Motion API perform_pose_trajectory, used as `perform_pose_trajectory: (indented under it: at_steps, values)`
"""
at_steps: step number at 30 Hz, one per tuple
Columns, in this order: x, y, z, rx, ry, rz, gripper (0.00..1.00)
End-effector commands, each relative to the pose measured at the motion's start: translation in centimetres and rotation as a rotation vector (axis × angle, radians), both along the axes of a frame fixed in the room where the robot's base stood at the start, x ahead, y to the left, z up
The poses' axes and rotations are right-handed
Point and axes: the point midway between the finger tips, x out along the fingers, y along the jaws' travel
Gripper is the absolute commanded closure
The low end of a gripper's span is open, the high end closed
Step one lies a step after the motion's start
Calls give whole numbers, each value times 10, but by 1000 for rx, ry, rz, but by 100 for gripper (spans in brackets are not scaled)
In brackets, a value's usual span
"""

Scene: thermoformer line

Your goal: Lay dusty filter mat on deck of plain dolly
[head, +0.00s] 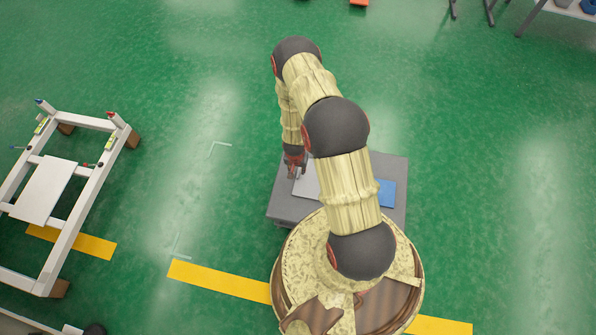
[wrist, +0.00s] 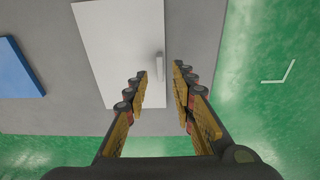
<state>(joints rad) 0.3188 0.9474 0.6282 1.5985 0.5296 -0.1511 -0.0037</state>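The panel also shows in the head view (head: 307,184), partly behind my arm. A flat blue piece (wrist: 18,68) lies apart from it, and is also in the head view (head: 387,193). I cannot tell which of these is the filter mat, and no dust shows. My gripper (wrist: 161,75) is open over the panel's edge, its fingers on either side of the bar with gaps. It also shows in the head view (head: 295,166). I cannot identify the plain dolly for certain.
A white frame (head: 82,205) with a pale board (head: 45,190) across it and brown corner blocks stands at the left. Yellow floor stripes (head: 220,281) run near my base. Green floor (head: 480,190) is clear to the right. Table legs show at the top right.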

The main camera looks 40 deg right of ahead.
Motion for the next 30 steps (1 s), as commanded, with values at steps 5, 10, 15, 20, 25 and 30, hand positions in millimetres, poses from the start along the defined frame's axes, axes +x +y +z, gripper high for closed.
perform_pose_trajectory:
  at_steps: [5,10,15,20,25,30]
  values:
    - [-2,4,42,0,-1,0,75]
    - [-4,7,66,0,0,0,75]
    - [-3,8,79,1,-2,1,75]
    - [21,13,113,12,-34,33,75]
    - [65,30,197,41,-95,119,75]
    - [91,53,289,62,-152,219,75]
